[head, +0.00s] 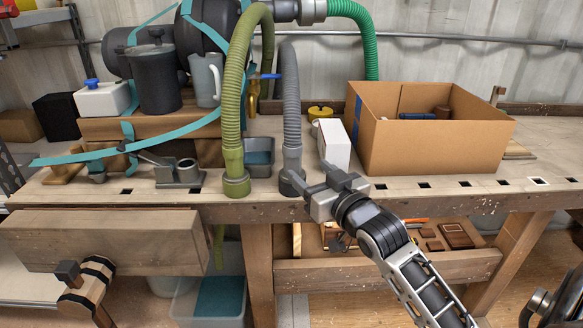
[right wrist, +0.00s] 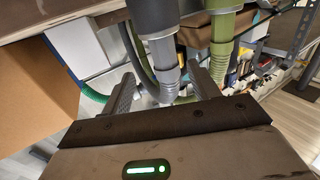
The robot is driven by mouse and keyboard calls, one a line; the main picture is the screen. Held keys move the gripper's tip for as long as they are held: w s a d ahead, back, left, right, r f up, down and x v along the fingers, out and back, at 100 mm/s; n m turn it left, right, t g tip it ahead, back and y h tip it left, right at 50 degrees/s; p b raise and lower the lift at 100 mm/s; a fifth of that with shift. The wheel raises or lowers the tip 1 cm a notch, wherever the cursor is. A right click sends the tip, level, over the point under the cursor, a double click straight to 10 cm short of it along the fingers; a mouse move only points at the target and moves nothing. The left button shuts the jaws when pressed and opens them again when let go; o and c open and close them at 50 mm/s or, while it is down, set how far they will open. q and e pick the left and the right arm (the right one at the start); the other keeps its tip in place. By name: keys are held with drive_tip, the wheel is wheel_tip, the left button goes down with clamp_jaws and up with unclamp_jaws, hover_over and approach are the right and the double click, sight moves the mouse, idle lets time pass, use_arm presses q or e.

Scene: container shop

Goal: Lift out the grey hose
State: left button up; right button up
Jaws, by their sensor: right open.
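The grey hose (head: 292,110) is ribbed and stands upright at the bench's front edge, with a dark grey cuff at its lower end. My right gripper (head: 308,176) is open at that lower end. In the right wrist view the grey hose (right wrist: 166,58) shows between the two spread fingers of the right gripper (right wrist: 163,88), with a gap on each side. Whether a finger touches it I cannot tell. My left gripper is not in view.
A green ribbed hose (head: 232,110) stands just left of the grey one. A white box (head: 334,144) and an open cardboard box (head: 430,148) are to the right. A blue-grey bin (head: 259,158) sits between the hoses. Teal straps (head: 170,134) cross the left side.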

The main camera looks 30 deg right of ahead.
sight(299, 162)
drive_tip(key=w, duration=0.4)
drive_tip(key=shift+w+d, duration=0.1)
drive_tip(key=shift+d, duration=0.05)
drive_tip(key=w, duration=0.4)
drive_tip(key=shift+w+r+b, duration=0.1)
drive_tip(key=shift+w+b, duration=0.1)
drive_tip(key=shift+b, duration=0.2)
drive_tip(key=shift+w, duration=0.35)
drive_tip(key=shift+c, duration=0.3)
drive_tip(key=c, duration=1.1)
drive_tip(key=shift+r, duration=0.15)
drive_tip(key=shift+c, duration=0.2)
